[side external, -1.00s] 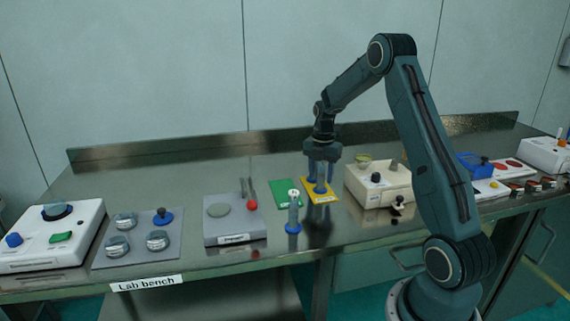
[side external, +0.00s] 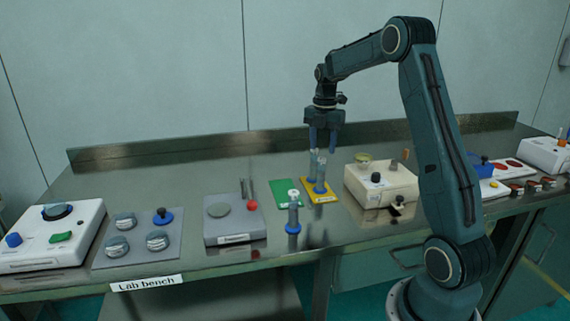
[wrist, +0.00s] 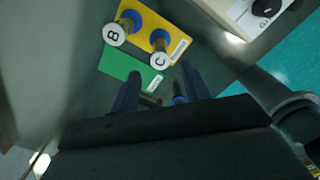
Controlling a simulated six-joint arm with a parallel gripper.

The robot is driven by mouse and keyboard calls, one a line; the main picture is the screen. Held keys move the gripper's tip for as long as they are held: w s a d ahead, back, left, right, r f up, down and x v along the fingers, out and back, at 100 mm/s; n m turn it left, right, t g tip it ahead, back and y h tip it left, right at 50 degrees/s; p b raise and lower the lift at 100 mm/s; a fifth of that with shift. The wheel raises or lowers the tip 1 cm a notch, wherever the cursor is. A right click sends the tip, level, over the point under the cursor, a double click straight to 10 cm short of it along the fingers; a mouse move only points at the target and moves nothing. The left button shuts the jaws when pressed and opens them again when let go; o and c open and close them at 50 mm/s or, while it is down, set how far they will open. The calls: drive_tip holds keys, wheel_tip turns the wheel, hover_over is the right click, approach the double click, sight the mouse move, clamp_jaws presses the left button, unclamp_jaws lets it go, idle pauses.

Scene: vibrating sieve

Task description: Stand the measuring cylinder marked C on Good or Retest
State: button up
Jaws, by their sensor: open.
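The measuring cylinder marked C (wrist: 160,52) stands upright with its blue foot on the yellow card, next to the card's small label. In the side view it is the nearer cylinder (side external: 320,178) on the yellow card (side external: 333,197). The cylinder marked B (wrist: 115,36) stands upright behind it on the same card. The green card (side external: 284,191) beside it is bare. I cannot read the words on either card's label. My gripper (side external: 322,151) is open and empty, fingers pointing down, above the cylinders and apart from C. Its fingers also show in the wrist view (wrist: 162,90).
Another cylinder (side external: 293,215) with a white top and blue foot stands in front of the green card. A grey plate device with a red knob (side external: 252,205) is to the left. A cream box with a black knob (side external: 378,185) is close on the right.

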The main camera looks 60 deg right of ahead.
drive_tip(key=shift+r, duration=1.1)
drive_tip(key=shift+a, duration=0.1)
drive_tip(key=shift+a+r, duration=0.25)
drive_tip(key=s+a+r+m+t, duration=0.1)
drive_tip(key=s+a+r+m, duration=0.15)
drive_tip(key=a, duration=0.35)
drive_tip(key=s+a+r+m+t+h, duration=0.1)
drive_tip(key=s+a+r+m, duration=0.2)
drive_tip(key=a, duration=0.4)
drive_tip(key=s+a+r+m+t, duration=0.1)
drive_tip(key=a+r+m, duration=0.25)
drive_tip(key=a, duration=0.25)
drive_tip(key=s+a+f+m+t+y, duration=0.1)
drive_tip(key=s+a+f+m+t, duration=0.1)
drive_tip(key=s+a+m, duration=0.7)
drive_tip(key=s+a, duration=0.3)
drive_tip(key=s, duration=0.2)
drive_tip(key=shift+s+f+t, duration=0.2)
drive_tip(key=shift+f+t, duration=0.1)
drive_tip(key=shift+f, duration=0.05)
